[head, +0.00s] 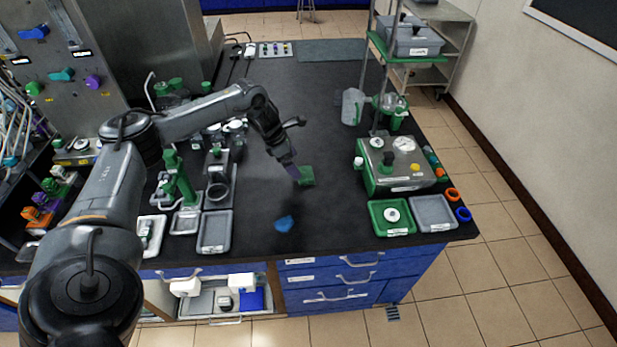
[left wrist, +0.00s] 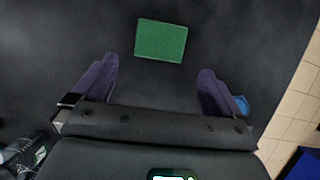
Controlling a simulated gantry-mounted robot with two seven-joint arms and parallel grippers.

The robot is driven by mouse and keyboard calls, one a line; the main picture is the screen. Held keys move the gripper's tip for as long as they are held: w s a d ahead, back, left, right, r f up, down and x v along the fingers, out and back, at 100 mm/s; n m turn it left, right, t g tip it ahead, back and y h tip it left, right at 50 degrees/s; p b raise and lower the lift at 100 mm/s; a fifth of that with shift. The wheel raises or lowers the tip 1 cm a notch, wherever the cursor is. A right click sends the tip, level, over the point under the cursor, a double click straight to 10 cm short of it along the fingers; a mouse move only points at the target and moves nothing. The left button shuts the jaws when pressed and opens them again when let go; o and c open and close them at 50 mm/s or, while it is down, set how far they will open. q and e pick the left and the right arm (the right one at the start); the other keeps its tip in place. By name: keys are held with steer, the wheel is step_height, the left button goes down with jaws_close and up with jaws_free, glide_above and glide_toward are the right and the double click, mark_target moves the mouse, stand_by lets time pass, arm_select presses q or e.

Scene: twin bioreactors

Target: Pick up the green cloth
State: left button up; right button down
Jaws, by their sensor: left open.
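The green cloth (head: 307,175) is a small flat square on the black bench top, near the middle of the head view. In the left wrist view the green cloth (left wrist: 161,41) lies ahead of the fingertips, roughly centred between them. My left gripper (head: 293,174) is beside the cloth in the head view, its arm coming in from the left. In the left wrist view my left gripper (left wrist: 157,75) has its two purple fingers wide apart with nothing between them. I cannot tell its exact height above the bench. My right gripper is not in view.
A crumpled blue cloth (head: 284,223) lies nearby, toward the bench's front edge. A grey tray (head: 215,231) and glassware stand to the left. A green and silver device (head: 400,165), a green tray (head: 391,217) and a second grey tray (head: 433,212) stand right. The bench around the green cloth is clear.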

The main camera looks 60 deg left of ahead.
mark_target(303, 173)
arm_select(q)
steer(key=shift+w+d+f, duration=0.15)
steer(key=shift+w+f, duration=0.2)
steer(key=shift+f, duration=0.25)
steer(key=shift+w+b+x, duration=0.2)
steer(key=shift+b+x, duration=0.2)
steer(key=shift+x, duration=2.05)
steer(key=shift+r, duration=0.1)
steer(key=shift+c, duration=0.3)
steer(key=c, duration=0.9)
